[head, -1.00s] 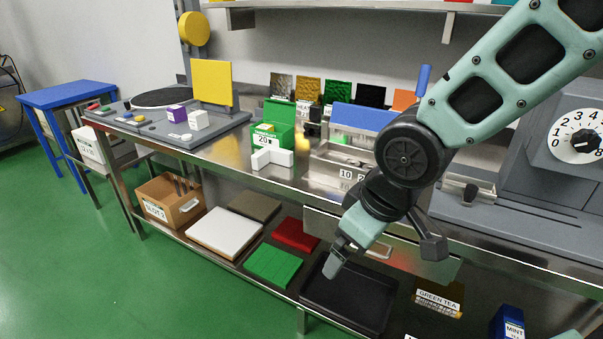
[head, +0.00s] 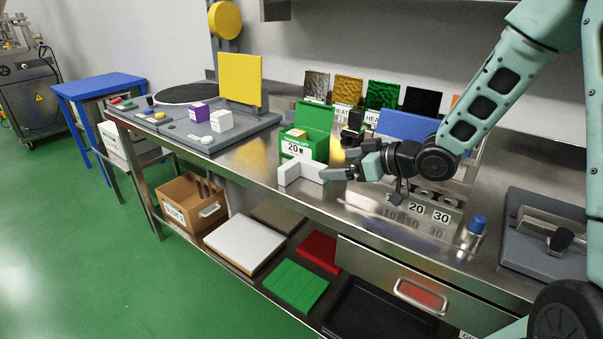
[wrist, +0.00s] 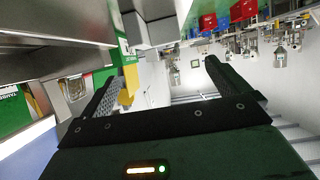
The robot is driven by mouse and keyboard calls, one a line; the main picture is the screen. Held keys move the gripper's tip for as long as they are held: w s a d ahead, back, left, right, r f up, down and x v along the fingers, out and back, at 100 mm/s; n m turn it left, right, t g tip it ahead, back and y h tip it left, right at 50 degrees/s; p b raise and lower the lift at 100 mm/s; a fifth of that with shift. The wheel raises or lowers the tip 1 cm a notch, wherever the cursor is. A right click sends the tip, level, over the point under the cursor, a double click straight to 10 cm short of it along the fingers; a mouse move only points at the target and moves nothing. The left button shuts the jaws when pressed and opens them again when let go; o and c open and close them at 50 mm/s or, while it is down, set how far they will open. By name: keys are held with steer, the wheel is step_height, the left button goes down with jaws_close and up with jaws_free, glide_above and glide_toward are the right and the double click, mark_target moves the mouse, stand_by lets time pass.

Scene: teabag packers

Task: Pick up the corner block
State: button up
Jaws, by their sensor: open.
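The corner block (head: 300,176) is a white L-shaped piece lying on the steel table, just in front of the green box marked 20 (head: 304,146). My gripper (head: 340,167) is just right of the block, low over the table, with its fingers pointing left towards it. In the head view a fingertip appears very near the block's right end; I cannot tell whether it touches. In the wrist view my gripper (wrist: 165,85) has its two fingers wide apart with nothing held between them. A white shape shows beyond the fingers there, but I cannot tell surely that it is the block.
A grey board (head: 190,133) with a purple cube and a white cube stands to the left. A yellow panel (head: 240,80) rises behind it. A blue-lidded bin (head: 407,125) is behind my gripper. Bare table lies left of the block.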

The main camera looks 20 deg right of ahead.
mark_target(295, 166)
steer(key=x, duration=1.2)
steer(key=shift+w+a+f, duration=0.1)
steer(key=shift+w+f, duration=0.05)
steer(key=c, duration=1)
